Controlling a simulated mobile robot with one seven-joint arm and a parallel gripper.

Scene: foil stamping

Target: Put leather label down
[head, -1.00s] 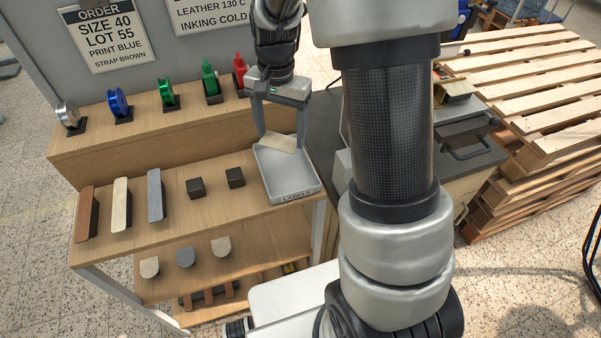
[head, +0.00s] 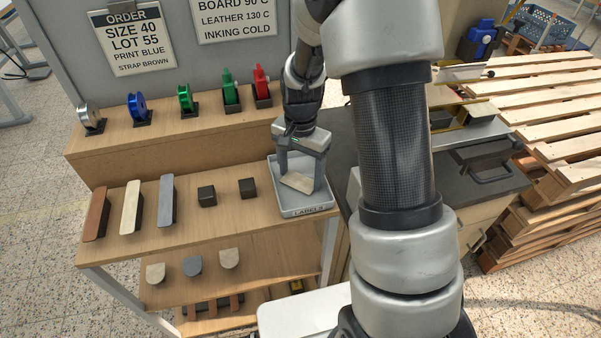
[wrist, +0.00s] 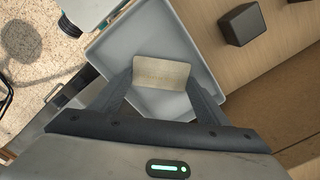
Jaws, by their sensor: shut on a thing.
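The leather label (head: 298,182) is a small beige rectangular piece. My gripper (head: 298,180) is shut on it, with one finger at each side, inside the outline of the grey tray marked LABELS (head: 305,211). In the wrist view the label (wrist: 161,73) spans between the two fingertips of my gripper (wrist: 158,85), above the floor of the tray (wrist: 112,38). I cannot tell whether the label touches the tray floor. No other label shows in the tray.
Two dark blocks (head: 207,196) and brown, cream and grey strips (head: 97,215) lie left of the tray on the wooden shelf. Foil reels (head: 137,108) stand on the raised shelf behind. A dark-topped bench (head: 345,150) is close on the right.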

